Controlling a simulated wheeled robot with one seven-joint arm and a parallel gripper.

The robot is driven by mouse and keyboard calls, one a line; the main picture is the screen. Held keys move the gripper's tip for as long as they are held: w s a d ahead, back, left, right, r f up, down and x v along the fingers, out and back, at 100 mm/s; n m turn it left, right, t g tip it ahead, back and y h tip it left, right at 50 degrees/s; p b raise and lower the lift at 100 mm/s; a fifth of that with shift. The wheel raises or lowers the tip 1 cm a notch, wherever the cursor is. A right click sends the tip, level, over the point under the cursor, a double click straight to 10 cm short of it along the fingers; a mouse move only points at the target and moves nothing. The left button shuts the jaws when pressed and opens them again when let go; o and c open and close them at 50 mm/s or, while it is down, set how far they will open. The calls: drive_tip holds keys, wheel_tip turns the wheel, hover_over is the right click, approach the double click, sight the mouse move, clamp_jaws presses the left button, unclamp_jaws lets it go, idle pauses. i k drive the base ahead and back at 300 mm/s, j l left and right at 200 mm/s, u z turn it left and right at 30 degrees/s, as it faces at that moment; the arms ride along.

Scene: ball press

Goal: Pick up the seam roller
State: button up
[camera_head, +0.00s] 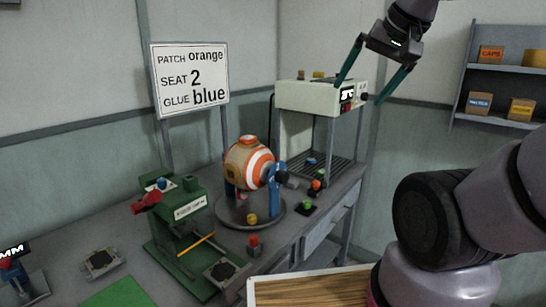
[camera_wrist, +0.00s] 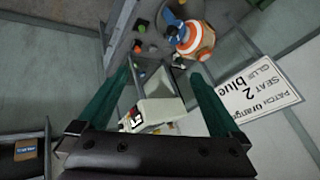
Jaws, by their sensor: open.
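My gripper (camera_head: 359,94) is raised in front of the white boxy machine (camera_head: 312,97), its two green fingers spread wide and empty. In the wrist view my gripper (camera_wrist: 161,76) also shows open, with the white machine below and between its fingers. I cannot surely pick out the seam roller. Small candidates on the bench are a yellow-orange stick (camera_head: 197,242) by the green press and a dark piece with a blue part (camera_head: 290,182) beside the ball. The orange-and-white striped ball (camera_head: 248,164) sits in a blue-armed stand on a round grey base. My gripper touches none of these.
The green press (camera_head: 178,222) with a red handle stands left of the ball. Small coloured knobs (camera_head: 308,206) stand on the bench's right part. A sign (camera_head: 190,78) reads patch orange, seat 2, glue blue. A wooden-topped surface (camera_head: 305,290) is in front; a wall shelf (camera_head: 500,68) hangs right.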

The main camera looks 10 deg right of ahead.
sight(316, 190)
drive_tip(key=i+l+u, duration=0.15)
drive_tip(key=l, duration=0.15)
drive_tip(key=i+l+u, duration=0.3)
drive_tip(key=l, duration=0.3)
drive_tip(key=i+l+u, duration=0.1)
drive_tip(key=l+u, duration=0.3)
